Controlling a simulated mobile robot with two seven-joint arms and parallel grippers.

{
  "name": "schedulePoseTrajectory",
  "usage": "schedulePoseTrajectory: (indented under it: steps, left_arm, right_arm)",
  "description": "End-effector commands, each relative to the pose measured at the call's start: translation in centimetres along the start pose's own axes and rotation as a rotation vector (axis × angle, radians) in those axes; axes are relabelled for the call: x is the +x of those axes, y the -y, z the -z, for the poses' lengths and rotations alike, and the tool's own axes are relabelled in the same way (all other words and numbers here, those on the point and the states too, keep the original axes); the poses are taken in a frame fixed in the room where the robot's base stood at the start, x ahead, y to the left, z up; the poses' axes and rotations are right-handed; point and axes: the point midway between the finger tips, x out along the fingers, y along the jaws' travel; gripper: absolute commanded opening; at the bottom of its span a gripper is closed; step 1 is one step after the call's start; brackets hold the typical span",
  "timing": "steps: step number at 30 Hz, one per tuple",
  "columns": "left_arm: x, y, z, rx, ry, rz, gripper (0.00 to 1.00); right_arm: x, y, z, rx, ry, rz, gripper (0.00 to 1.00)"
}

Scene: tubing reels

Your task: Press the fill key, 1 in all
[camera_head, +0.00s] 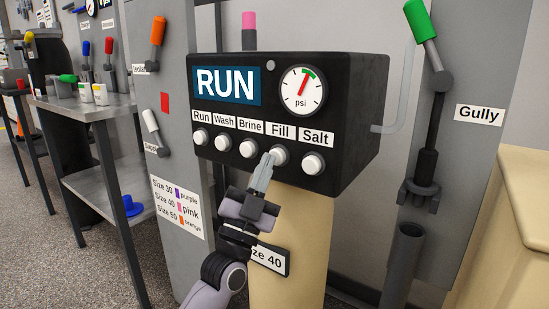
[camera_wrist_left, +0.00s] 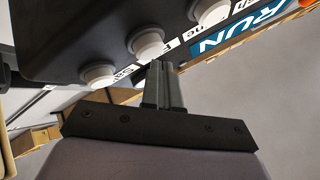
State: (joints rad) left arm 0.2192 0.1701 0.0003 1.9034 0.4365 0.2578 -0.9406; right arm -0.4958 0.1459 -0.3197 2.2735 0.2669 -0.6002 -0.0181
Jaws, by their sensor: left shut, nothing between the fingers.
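The black control box (camera_head: 350,120) has a row of white round keys under the labels Run, Wash, Brine, Fill and Salt. The Fill key (camera_head: 280,155) is second from the right, between the Brine key (camera_head: 249,148) and the Salt key (camera_head: 313,163). My left gripper (camera_head: 269,157) is shut and empty, its tips just left of and overlapping the Fill key's edge in the head view. In the left wrist view the tips (camera_wrist_left: 161,65) are close to the Fill key (camera_wrist_left: 147,43); contact cannot be told. The blue display (camera_head: 226,84) reads RUN. My right gripper is out of view.
A psi gauge (camera_head: 302,90) sits above the Fill label. The box rests on a tan column (camera_head: 300,230) with a "Size 40" tag. A green-handled lever (camera_head: 420,20) stands right, beside the Gully sign (camera_head: 479,114).

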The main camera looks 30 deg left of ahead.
Motion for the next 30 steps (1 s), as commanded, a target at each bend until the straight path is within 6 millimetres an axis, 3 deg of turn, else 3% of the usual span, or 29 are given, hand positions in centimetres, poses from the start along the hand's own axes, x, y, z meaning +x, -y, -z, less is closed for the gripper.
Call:
schedulePoseTrajectory:
  steps: [30]
  left_arm:
    - [0.84,-0.61,-0.61,0.000,0.001,-0.001,0.00]
  right_arm:
    - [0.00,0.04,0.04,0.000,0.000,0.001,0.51]
